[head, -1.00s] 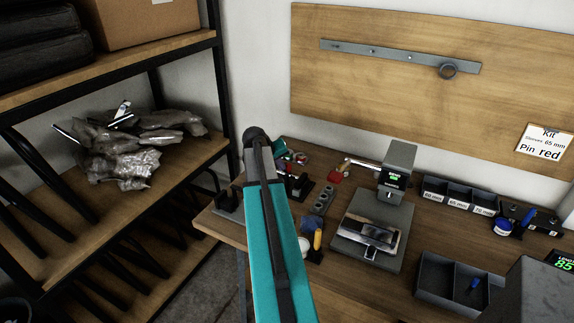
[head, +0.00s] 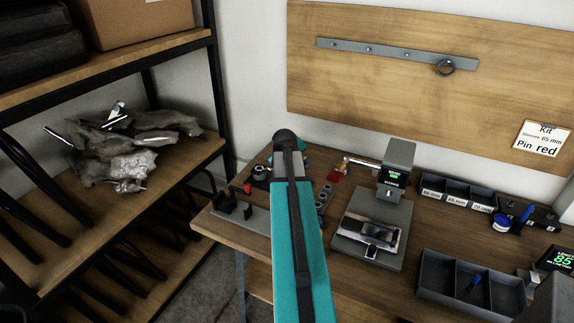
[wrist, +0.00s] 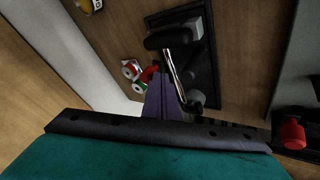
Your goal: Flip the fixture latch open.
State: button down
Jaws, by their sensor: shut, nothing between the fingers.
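In the wrist view, a dark plate carries a dark block and a shiny metal bar (wrist: 178,72) that looks like a lever. I take this to be the fixture (wrist: 172,36) and its latch, but cannot be sure. My gripper (wrist: 162,78) shows as a narrow purple-grey wedge, shut and empty. Its tip lies beside the bar's left side in the picture; contact cannot be told. In the head view, my teal arm hides the fingers. A grey base with black uprights (head: 238,210) stands left of the arm.
A grey press-like device (head: 397,165) stands right of my arm, with a plate holding a shiny part (head: 370,234). Labelled bins (head: 455,192) and a dark tray (head: 465,285) lie farther right. A shelf rack (head: 120,225) stands left. A red object (wrist: 293,132) shows right in the wrist view.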

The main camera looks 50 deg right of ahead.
jog(key=shift+s+d, duration=0.35)
jog(key=shift+d, duration=0.3)
jog(key=shift+s+d+b, duration=0.2)
jog(key=shift+d+b, duration=0.35)
jog(key=shift+d, duration=0.3)
jog(key=shift+d, duration=0.1)
jog(key=shift+s, duration=0.1)
jog(key=shift+s+a, duration=0.25)
jog(key=shift+a, duration=0.4)
jog(key=shift+s+a, duration=0.2)
jog(key=shift+a, duration=0.5)
jog(key=shift+s+a, duration=0.25)
jog(key=shift+a, duration=0.4)
jog(key=s+a+r+b, duration=0.1)
jog(key=s+a+r, duration=0.1)
jog(key=s+r, duration=0.3)
jog(key=shift+s+a+r+b, duration=0.15)
jog(key=shift+a+r+b, duration=0.25)
jog(key=shift+r, duration=1.1)
